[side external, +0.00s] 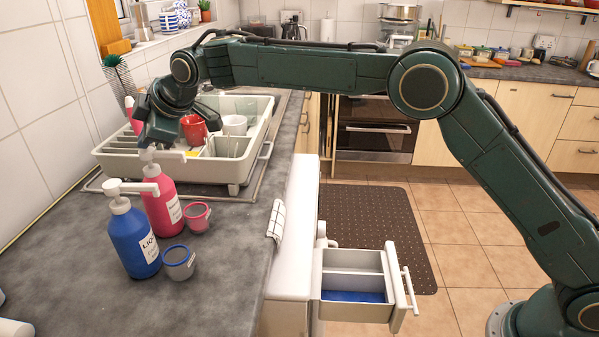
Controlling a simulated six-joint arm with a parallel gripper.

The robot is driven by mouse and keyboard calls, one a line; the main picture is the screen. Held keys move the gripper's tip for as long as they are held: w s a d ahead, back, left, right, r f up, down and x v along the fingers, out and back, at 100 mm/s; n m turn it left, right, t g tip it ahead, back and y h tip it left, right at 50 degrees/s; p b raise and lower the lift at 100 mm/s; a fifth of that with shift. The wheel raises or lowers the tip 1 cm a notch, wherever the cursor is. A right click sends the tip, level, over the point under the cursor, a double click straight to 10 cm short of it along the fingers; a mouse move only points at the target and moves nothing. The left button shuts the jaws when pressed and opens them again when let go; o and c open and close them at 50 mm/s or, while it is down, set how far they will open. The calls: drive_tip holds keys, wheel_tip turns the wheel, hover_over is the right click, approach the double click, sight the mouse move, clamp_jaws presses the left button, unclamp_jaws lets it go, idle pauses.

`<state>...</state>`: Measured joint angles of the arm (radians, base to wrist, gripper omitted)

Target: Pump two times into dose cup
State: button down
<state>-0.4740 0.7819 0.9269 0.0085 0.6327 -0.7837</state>
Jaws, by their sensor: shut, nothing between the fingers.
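A red pump bottle (163,208) with a white pump head stands upright on the grey counter. A blue pump bottle (133,240) with a white pump head (128,188) stands in front of it, to the left. A small red-rimmed grey cup (197,217) is beside the red bottle, and a blue-rimmed grey cup (179,262) is beside the blue bottle. My gripper (149,147) is shut and empty, pointing down right at the top of the red bottle's pump head. I cannot tell whether it touches the pump. The insides of the cups are too small to read.
A dish rack (237,172) with a red mug (194,130), a white mug (234,125) and other dishes stands behind the bottles. The tiled wall is close on the left. A cloth (276,220) hangs at the counter edge. An open drawer (357,275) is below.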

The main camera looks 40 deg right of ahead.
sight(152, 151)
drive_tip(key=shift+f, duration=1)
idle(1.0)
drive_tip(key=shift+r, duration=0.1)
drive_tip(key=shift+r, duration=3.85)
drive_tip(key=shift+d, duration=0.1)
